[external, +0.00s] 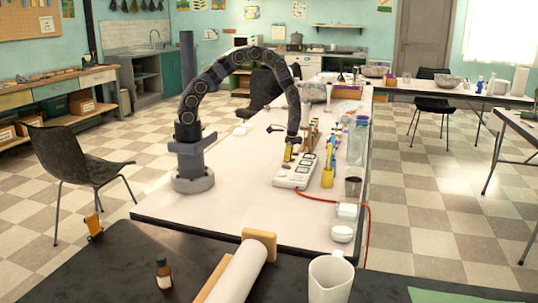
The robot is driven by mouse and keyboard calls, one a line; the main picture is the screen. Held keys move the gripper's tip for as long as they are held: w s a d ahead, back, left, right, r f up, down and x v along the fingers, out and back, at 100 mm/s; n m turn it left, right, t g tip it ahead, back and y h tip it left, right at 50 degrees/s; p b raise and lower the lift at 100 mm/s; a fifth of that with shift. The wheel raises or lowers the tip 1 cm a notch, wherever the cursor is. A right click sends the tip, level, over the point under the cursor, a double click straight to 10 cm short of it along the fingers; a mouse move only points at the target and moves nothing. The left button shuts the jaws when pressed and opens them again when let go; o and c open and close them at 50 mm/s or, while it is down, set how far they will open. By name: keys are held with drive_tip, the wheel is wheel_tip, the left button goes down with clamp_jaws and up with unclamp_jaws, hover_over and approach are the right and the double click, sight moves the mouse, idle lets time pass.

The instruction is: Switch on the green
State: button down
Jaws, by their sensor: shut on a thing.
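A white power strip (296,171) lies on the long pale table, with a red cord running from its near end. Small dark marks show on its top, but I cannot make out a green switch at this size. My gripper (289,157) points down over the far left part of the strip. It is shut on a small yellow thing (288,153), whose lower end is at or just above the strip. I cannot tell whether it touches. The fingertips are too small to see clearly.
Right of the strip stand a yellow cup (327,178), a dark metal cup (352,188), a clear cylinder (356,145) and several colourful bottles.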

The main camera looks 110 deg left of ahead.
drive_tip(key=shift+s+f, duration=0.1)
drive_tip(key=c, duration=0.8)
unclamp_jaws()
drive_tip(key=shift+c, duration=0.2)
wheel_tip(320, 180, up, 12)
drive_tip(key=w, duration=0.1)
drive_tip(key=shift+w, duration=0.35)
